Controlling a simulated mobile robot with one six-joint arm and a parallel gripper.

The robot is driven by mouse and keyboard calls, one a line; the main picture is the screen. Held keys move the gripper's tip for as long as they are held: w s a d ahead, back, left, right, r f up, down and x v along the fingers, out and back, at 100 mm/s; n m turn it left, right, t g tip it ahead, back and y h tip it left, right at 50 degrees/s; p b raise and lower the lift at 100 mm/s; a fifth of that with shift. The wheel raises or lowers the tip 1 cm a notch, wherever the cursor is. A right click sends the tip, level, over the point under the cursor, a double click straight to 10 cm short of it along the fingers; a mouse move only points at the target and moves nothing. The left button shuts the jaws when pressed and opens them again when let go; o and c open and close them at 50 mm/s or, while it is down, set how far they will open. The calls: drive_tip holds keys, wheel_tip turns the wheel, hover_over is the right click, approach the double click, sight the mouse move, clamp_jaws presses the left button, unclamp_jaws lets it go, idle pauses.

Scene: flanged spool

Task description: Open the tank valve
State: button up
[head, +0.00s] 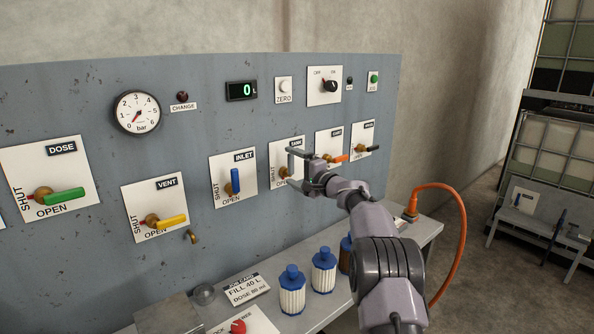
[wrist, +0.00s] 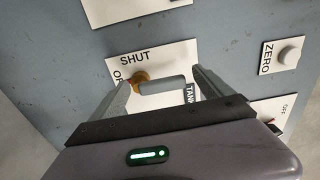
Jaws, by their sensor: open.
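The tank valve has a white plate (wrist: 185,53) marked TANK, SHUT and OPEN, a brass hub (wrist: 139,79) and a grey handle (wrist: 165,86). In the wrist view the handle points right from the hub toward the TANK label, parallel to the SHUT lettering. My gripper (wrist: 161,82) is open, with one finger near the hub and the other near the handle's free end. Contact cannot be told. In the head view my gripper (head: 290,166) is in front of the valve's plate (head: 275,153) and hides most of the handle.
The blue-handled INLET valve (head: 235,182) is just left of my gripper. Orange-handled (head: 338,159) and black-handled (head: 365,149) valves are close on the right. Blue-capped bottles (head: 292,291) stand on the shelf below. An orange cable (head: 462,225) loops at the right.

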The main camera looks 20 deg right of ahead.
drive_tip(key=v, duration=1.7)
drive_tip(key=shift+s, duration=0.2)
drive_tip(key=shift+d, duration=0.1)
